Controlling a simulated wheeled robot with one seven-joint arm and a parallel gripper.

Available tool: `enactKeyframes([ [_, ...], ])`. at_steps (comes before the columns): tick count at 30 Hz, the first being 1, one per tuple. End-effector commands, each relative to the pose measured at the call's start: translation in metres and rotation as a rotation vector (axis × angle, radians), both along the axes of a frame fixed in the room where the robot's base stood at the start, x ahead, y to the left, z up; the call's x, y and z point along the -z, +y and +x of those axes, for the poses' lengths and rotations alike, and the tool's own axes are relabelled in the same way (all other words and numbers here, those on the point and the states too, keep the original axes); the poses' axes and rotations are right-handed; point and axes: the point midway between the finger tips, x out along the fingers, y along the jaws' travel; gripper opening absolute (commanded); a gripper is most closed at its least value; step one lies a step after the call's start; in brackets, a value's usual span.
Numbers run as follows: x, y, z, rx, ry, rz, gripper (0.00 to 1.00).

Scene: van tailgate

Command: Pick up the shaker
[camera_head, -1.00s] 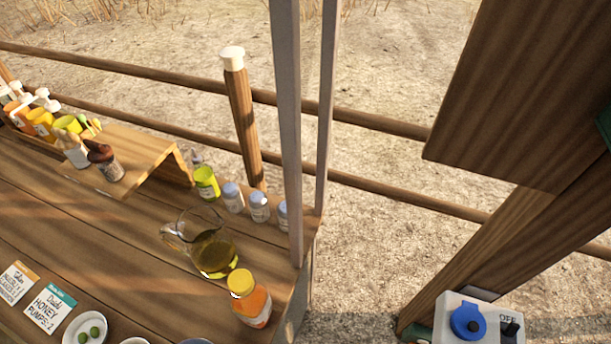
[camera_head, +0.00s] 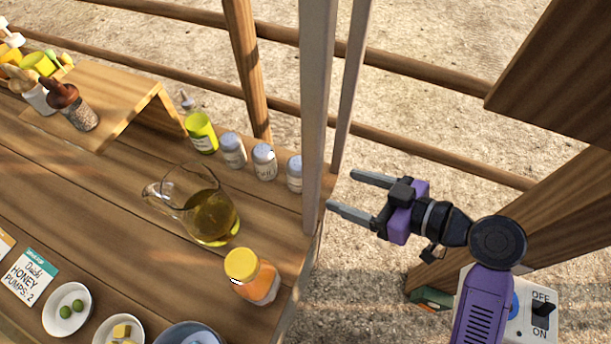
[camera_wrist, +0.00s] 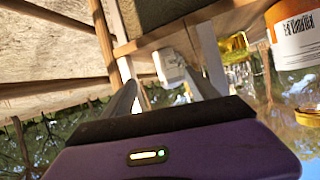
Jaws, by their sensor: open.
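Three small shakers with grey lids stand upright in a row along the table's far right edge in the head view: a left one (camera_head: 232,150), a middle one (camera_head: 264,163) and a right one (camera_head: 294,174) beside the metal post. I cannot tell which one is meant. My gripper (camera_head: 343,190) is open and empty, to the right of the post and apart from the shakers, with its fingers pointing left. In the wrist view, a pale blocky thing (camera_wrist: 170,66), perhaps a shaker, shows beyond the open fingers (camera_wrist: 163,95).
The grey post (camera_head: 316,120) stands between my gripper and the shakers. A glass pitcher (camera_head: 205,212), an orange bottle with a yellow cap (camera_head: 257,279) and a green bottle (camera_head: 201,134) stand nearby.

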Motion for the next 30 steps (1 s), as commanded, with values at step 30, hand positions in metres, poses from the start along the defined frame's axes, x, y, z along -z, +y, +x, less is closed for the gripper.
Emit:
enactKeyframes([
  [30, 0.008, 0.085, 0.042, -0.173, -0.075, -0.014, 0.68],
])
